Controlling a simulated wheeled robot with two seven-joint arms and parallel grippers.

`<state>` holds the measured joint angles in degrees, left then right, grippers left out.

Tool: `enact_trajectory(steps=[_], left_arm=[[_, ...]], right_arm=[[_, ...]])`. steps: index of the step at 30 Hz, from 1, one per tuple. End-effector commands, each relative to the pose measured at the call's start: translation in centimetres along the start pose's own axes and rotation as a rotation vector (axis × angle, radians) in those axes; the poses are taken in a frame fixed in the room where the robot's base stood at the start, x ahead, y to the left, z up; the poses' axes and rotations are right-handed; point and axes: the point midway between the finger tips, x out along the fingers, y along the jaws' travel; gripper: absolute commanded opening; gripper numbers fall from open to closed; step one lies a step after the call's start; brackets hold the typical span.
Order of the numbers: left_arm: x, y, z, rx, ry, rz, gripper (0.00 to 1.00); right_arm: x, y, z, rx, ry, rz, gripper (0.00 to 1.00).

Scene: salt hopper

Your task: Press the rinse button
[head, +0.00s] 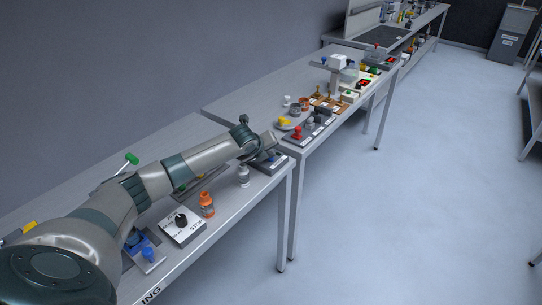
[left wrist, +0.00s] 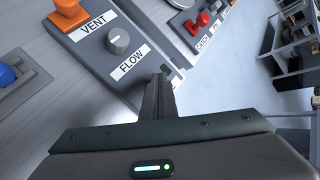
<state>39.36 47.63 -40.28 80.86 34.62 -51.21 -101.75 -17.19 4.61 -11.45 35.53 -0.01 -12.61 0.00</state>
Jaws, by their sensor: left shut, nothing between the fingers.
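My left gripper (head: 272,146) is shut and empty, above a grey control panel (head: 272,166) near the table's front edge. In the left wrist view my gripper's closed fingers (left wrist: 160,84) reach the near end of this panel. The panel carries an orange VENT control (left wrist: 68,14) and a grey FLOW knob (left wrist: 118,40). A small dark patch with a little green shows just beyond the fingertips; the fingers partly cover that spot. I cannot read a rinse label in either view, and I cannot tell whether the fingers touch anything. My right gripper is not in view.
A panel with red knobs (left wrist: 203,19) lies beyond. A blue knob (left wrist: 6,74) is at the left of the wrist view. The floor (head: 420,190) at right is clear.

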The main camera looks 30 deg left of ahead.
Motion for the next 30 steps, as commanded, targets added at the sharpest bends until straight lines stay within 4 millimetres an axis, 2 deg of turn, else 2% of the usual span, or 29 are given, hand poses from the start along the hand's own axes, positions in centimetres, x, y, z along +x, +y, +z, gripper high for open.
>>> enact_trajectory(steps=[16,30], left_arm=[[-0.4,-0.3,0.3,0.0,0.0,0.0,0.0],[-3.1,-2.3,2.3,-0.001,-0.001,-0.001,0.0]], right_arm=[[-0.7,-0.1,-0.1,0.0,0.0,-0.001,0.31],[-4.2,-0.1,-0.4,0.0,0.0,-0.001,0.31]])
